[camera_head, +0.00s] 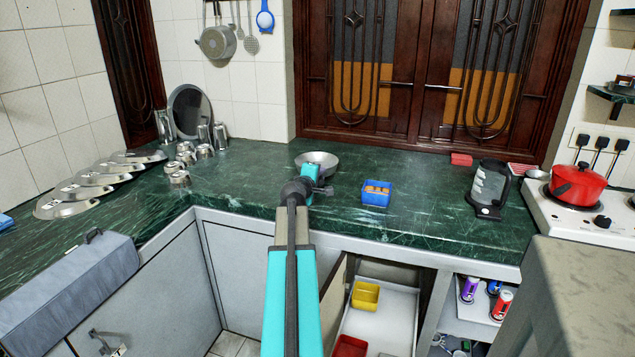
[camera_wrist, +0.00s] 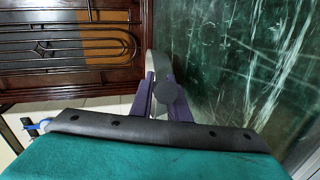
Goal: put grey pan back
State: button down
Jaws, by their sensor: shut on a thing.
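The grey pan (camera_head: 317,160) is a shallow round metal pan at the back middle of the green marble counter (camera_head: 420,205) in the head view. My gripper (camera_head: 314,182) is at its near side, shut on it. In the wrist view my gripper (camera_wrist: 158,95) has its fingers close together around a thin grey edge of the pan (camera_wrist: 151,62), with a dark round part beside them. The pan's near side is partly hidden by my gripper. I cannot tell whether the pan touches the counter or is held just above it.
Another pan (camera_head: 217,42) and utensils hang on the back wall. A blue box (camera_head: 376,193) and a kettle (camera_head: 489,188) stand to the right, then a red pot (camera_head: 577,184) on the stove. A drawer (camera_head: 385,318) is open below.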

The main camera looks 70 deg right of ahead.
jog(key=shift+w+d, duration=0.75)
jog(key=shift+d, duration=0.4)
jog(key=shift+w+d, duration=0.15)
jog(key=shift+d, duration=0.05)
jog(key=shift+w+d+f, duration=0.1)
jog(key=shift+f, duration=1.75)
jog(key=shift+f+b, duration=0.1)
jog(key=shift+b, duration=0.2)
jog(key=c, duration=1.7)
grip_release()
